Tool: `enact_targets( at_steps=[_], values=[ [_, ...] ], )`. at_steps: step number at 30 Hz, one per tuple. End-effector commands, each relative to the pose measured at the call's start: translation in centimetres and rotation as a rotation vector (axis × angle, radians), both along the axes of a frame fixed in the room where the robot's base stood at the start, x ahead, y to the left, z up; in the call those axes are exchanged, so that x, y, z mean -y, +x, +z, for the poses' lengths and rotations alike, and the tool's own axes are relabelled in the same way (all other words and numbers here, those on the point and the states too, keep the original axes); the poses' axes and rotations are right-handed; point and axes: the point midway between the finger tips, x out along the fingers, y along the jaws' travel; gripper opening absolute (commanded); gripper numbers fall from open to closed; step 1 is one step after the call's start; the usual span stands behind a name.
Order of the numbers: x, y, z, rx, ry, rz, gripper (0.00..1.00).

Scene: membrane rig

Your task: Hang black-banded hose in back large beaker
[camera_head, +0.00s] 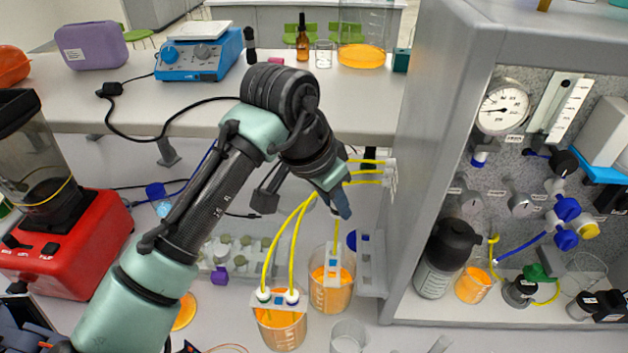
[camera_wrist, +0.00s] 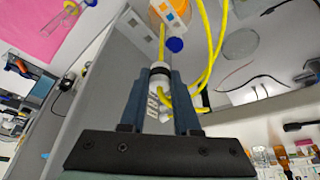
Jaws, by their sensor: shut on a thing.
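My gripper (camera_head: 342,208) is shut on a white collar with a black band (camera_wrist: 158,72), the collar of the black-banded hose. The collar sits between the fingers (camera_wrist: 160,100) in the wrist view. In the head view, yellow hose (camera_head: 336,238) runs below my fingertips toward the back large beaker (camera_head: 331,296), which holds orange liquid and has a pale bracket (camera_head: 335,264) at its rim. I cannot tell whether the hose end is inside the beaker. The front beaker (camera_head: 281,331) also holds orange liquid; two yellow hoses (camera_head: 275,245) with white collars hang at its bracket.
An empty glass beaker (camera_head: 349,337) stands in front of the back beaker. The grey cabinet (camera_head: 402,200) with gauge and valves is close on the right. A rack of vials (camera_head: 245,252) is behind on the left, and a red machine (camera_head: 62,255) is at far left.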

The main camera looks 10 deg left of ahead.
Motion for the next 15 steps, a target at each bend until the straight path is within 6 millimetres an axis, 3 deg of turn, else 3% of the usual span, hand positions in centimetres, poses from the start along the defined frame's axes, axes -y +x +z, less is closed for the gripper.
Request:
enact_targets(
  at_steps=[15],
  values=[
    [0.3,-0.2,-2.4,0.001,0.001,-0.001,0.00]
  ],
)
